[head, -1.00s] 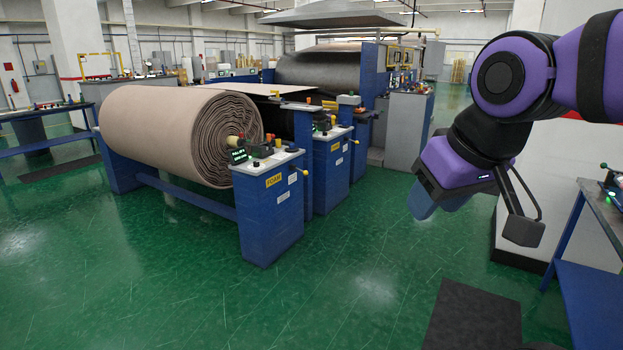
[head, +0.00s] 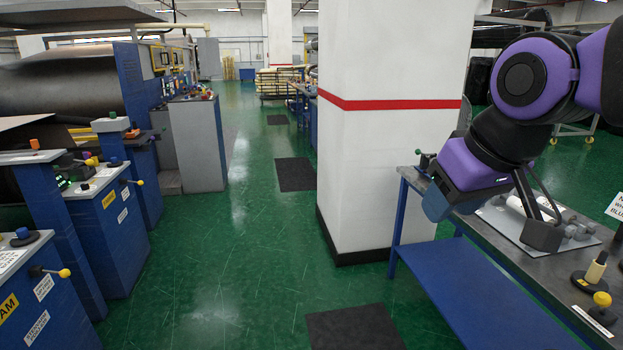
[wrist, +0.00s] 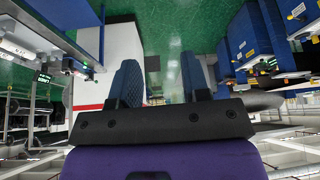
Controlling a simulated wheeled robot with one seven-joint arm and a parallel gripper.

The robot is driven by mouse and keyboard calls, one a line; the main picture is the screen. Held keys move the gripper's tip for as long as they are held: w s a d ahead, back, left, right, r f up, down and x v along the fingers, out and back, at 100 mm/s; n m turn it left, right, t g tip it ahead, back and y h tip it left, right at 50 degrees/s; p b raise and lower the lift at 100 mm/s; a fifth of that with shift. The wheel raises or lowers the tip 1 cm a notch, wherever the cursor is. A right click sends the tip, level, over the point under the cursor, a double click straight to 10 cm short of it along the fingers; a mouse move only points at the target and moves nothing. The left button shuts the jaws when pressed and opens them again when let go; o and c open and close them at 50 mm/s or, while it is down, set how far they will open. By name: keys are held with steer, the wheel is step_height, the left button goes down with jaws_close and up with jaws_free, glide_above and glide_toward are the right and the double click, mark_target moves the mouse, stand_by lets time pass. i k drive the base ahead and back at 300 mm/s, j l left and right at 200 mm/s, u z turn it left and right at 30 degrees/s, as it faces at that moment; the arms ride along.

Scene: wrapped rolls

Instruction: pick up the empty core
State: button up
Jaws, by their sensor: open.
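My gripper (head: 438,203) is at the right of the head view, raised beside the grey-topped workbench (head: 470,228). In the wrist view its two blue fingers (wrist: 162,82) stand apart with nothing between them. A white cylinder (head: 517,207) lies on a light plate on the bench, partly hidden behind my gripper and wrist. I cannot tell whether it is the empty core. No other thing in view can be made out as the core.
A white pillar (head: 390,130) with a red stripe stands just beyond the bench. Blue machine cabinets (head: 110,225) line the left side. Green floor between them is open, with dark mats (head: 355,328). Knobbed handles (head: 602,302) stand on the bench's near right part.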

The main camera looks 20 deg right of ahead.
mark_target(594, 271)
steer(key=i+l+z, duration=0.1)
steer(key=i+z, duration=0.15)
steer(key=z, duration=0.2)
steer(key=i+z, duration=0.25)
steer(key=z, duration=0.15)
steer(key=i+j+z, duration=0.1)
steer(key=z, duration=0.35)
steer(key=i+j+z, duration=0.25)
steer(key=z, duration=0.2)
steer(key=i+z, duration=0.25)
steer(key=z, duration=0.2)
steer(key=i+j+z, duration=0.15)
steer(key=z, duration=0.35)
steer(key=i+j, duration=0.05)
steer(key=i, duration=0.05)
